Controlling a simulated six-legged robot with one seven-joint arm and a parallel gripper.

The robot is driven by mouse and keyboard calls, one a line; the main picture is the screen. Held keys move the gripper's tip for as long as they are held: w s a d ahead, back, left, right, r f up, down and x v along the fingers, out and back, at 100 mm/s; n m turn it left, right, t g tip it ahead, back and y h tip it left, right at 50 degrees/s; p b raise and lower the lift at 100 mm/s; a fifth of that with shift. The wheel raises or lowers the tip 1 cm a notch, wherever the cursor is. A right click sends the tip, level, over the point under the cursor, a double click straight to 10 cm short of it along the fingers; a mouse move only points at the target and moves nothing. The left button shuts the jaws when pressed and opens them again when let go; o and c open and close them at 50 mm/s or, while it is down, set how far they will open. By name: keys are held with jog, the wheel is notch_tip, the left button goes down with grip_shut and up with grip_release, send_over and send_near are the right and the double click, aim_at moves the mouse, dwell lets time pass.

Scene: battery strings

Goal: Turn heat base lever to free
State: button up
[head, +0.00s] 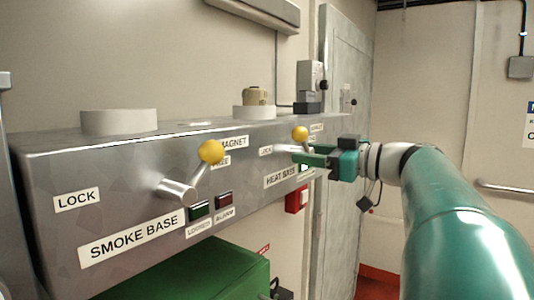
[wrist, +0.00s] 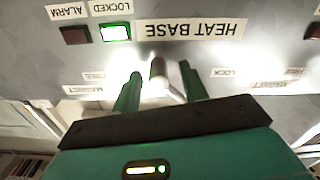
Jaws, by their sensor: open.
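The heat base lever has a yellow ball knob (head: 300,133) that points upward on the front of the grey metal box. Its LOCK label (head: 265,151) is to the left of the knob, and small labels are to the right. My gripper (head: 298,155) is open just below the knob. In the wrist view, which is upside down, the lever's pale hub (wrist: 158,74) shows between my two green fingers, with gaps on both sides. The knob is not visible there. The HEAT BASE label (wrist: 192,29) and a lit green LOCKED light (wrist: 115,32) are beside it.
The smoke base lever (head: 210,152), also yellow-knobbed, stands to the left on the same box. A green box (head: 200,280) is below it. A red box (head: 296,199) is on the wall under the heat base. A tan cylinder (head: 255,96) sits on top.

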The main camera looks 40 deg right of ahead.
jog(key=shift+w+a, duration=0.2)
jog(key=shift+w, duration=0.5)
grip_shut()
